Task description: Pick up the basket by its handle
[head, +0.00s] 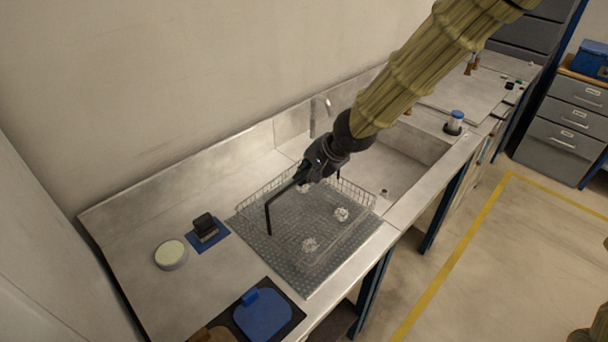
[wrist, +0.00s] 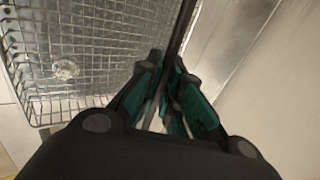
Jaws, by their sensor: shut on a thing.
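The wire basket (head: 352,192) stands on the bench beside the sink, with a few small clear pieces on its floor. Its mesh also shows in the wrist view (wrist: 75,40). The basket's black handle (head: 268,217) arches over it. My gripper (head: 314,166) is at the top bar of the handle, above the basket. In the wrist view my gripper (wrist: 168,105) is shut on the dark handle bar (wrist: 181,30), which runs between the green-lined fingers. My gripper hides part of the bar in the head view.
The sink (head: 400,165) and its faucet (head: 316,110) lie behind and right of the basket. A round white-topped piece (head: 171,254), a black block on a blue mat (head: 207,231) and a blue item (head: 263,313) are to the left and front.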

